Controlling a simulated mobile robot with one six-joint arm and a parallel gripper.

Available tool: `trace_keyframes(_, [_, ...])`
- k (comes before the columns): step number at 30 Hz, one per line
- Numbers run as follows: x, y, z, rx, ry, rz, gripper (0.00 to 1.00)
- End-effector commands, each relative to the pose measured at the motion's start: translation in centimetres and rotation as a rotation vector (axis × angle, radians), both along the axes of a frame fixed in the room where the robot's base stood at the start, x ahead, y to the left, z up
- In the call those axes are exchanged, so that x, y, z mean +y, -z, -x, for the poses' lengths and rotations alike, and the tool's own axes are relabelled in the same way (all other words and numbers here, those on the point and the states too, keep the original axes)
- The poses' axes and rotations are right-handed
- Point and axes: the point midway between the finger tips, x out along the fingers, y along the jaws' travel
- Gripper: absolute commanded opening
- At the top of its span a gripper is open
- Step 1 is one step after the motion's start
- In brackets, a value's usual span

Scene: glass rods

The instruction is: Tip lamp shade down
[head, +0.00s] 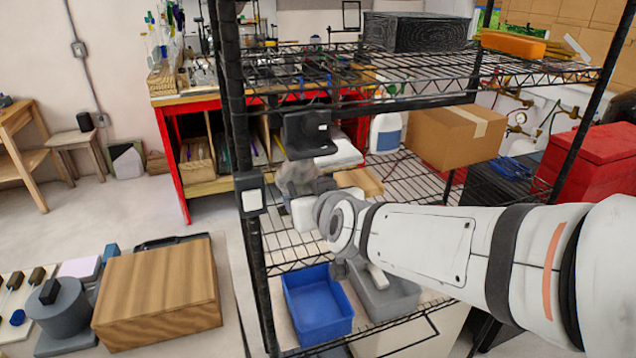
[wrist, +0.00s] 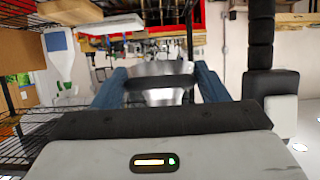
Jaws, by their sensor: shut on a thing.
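A silvery, shiny rounded piece, which looks like the lamp shade (wrist: 160,70), sits between the two blue fingers of my gripper (wrist: 158,84) in the wrist view. A dark band crosses it. The fingers are closed against its sides. In the head view my gripper (head: 300,188) reaches in at the shelf rack's left side, around a greyish, blurred thing. The lamp's joint and the shade's exact tilt cannot be made out. A black boxy fitting (head: 308,134) is just above my gripper.
A black wire rack (head: 290,243) surrounds my arm, its left post close by. A blue bin (head: 318,303) and a grey bin (head: 384,296) stand below. A cardboard box (head: 455,138) and a white bottle (head: 386,132) are behind. A wooden box (head: 157,288) lies front left.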

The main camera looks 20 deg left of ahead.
Motion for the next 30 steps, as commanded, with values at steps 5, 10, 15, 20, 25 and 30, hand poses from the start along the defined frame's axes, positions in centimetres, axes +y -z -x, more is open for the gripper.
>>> trace_keyframes(5, [-0.4, -1.0, 0.4, -0.003, -0.001, -0.003, 0.26])
trace_keyframes(10, [-0.7, -1.7, 0.6, -0.005, -0.001, -0.004, 0.26])
trace_keyframes(15, [-0.9, -2.1, 0.8, -0.007, -0.002, -0.006, 0.26])
trace_keyframes(20, [-0.9, -2.3, 0.8, -0.009, -0.002, -0.007, 0.26])
trace_keyframes(25, [-0.9, -2.5, 0.8, -0.01, -0.003, -0.008, 0.26])
trace_keyframes(30, [-0.9, -2.5, 0.8, -0.012, -0.004, -0.009, 0.26])
